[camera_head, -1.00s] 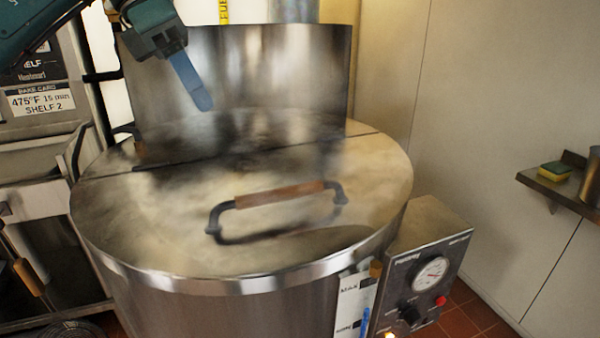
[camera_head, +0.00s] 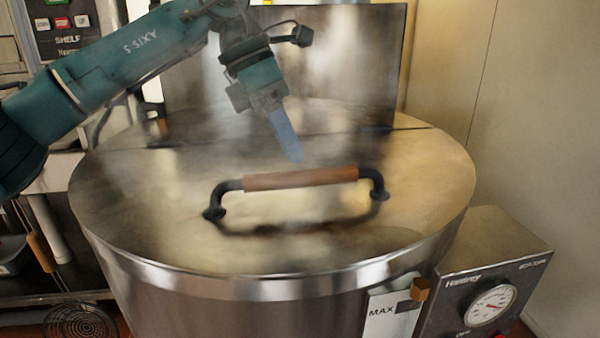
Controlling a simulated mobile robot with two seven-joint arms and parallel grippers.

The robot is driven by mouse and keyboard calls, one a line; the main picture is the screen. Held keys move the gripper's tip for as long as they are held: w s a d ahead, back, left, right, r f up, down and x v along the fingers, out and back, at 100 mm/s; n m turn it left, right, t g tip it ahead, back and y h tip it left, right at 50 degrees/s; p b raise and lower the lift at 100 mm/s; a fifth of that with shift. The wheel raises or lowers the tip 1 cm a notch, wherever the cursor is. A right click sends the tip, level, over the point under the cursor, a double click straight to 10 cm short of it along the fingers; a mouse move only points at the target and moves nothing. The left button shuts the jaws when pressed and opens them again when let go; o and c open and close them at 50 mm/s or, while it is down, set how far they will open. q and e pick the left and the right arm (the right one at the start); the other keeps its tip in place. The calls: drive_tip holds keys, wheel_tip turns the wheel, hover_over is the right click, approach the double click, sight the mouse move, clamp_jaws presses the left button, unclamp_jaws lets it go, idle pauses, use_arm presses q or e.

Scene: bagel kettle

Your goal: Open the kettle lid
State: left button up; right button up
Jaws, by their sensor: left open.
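The kettle (camera_head: 330,285) is a large round steel vessel filling the middle of the head view. Its flat steel lid (camera_head: 140,205) lies shut on top. A lid handle (camera_head: 300,178) with a brown wooden grip and black ends stands up near the front. My left gripper (camera_head: 290,148) has blue fingers pointing down, just behind and above the wooden grip. It is open and looks empty; the fingers overlap in this view, so the gap is hidden. I cannot tell whether a fingertip touches the handle. My right gripper is not in view.
A tall steel back panel (camera_head: 345,65) stands behind the lid. A control box (camera_head: 495,265) with a dial is at the kettle's right front. A rack and an oven panel (camera_head: 60,30) are at the left. A pale wall (camera_head: 540,120) closes the right side.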

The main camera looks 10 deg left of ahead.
use_arm(q)
drive_tip(key=shift+b+x, duration=0.35)
drive_tip(key=shift+x, duration=1.8)
drive_tip(key=shift+c, duration=0.3)
clamp_jaws()
drive_tip(key=shift+r, duration=0.1)
